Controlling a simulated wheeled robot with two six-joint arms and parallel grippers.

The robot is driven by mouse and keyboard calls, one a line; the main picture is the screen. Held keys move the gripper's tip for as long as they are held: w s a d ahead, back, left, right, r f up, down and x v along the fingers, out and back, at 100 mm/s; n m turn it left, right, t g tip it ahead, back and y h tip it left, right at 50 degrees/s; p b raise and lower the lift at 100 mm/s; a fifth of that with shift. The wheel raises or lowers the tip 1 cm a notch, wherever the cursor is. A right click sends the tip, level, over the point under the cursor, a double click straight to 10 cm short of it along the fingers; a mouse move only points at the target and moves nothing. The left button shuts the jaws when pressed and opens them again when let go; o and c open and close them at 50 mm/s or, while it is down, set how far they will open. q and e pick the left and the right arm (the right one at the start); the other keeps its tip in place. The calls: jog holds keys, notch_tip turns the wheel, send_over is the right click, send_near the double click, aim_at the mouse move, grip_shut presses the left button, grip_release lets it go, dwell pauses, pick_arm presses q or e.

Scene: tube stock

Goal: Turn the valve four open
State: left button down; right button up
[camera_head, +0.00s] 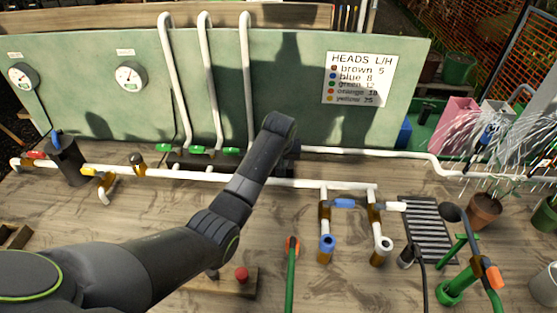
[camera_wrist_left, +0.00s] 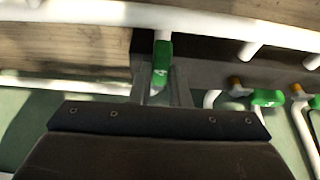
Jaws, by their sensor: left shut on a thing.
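My left gripper (camera_wrist_left: 161,88) is shut on a green valve handle (camera_wrist_left: 162,58) marked 4 in the left wrist view, with one finger on each side. This handle points up the picture, about square to the neighbouring green handle (camera_wrist_left: 267,97), which lies sideways. In the head view my left arm reaches over the bench to the foot of the green panel. Its wrist hides the gripper and the held handle. Three other green handles (camera_head: 165,147), (camera_head: 198,150), (camera_head: 232,150) sit in a row to the left, lying sideways. My right gripper is not in view.
A long white pipe (camera_head: 210,176) runs across the bench in front of the valves. White risers (camera_head: 247,80) climb the green panel (camera_head: 290,60). A blue-handled valve (camera_head: 344,203), a drain grate (camera_head: 430,232) and a green hose (camera_head: 291,275) lie nearer. Water sprays at the right.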

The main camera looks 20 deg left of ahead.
pick_arm(q)
jog(key=shift+w, duration=0.1)
jog(key=c, duration=1.4)
grip_release()
jog(key=shift+o, duration=0.2)
jog(key=p+v, duration=0.3)
jog(key=v, duration=1.4)
jog(key=shift+s+r, duration=0.15)
jog(key=shift+s, duration=0.05)
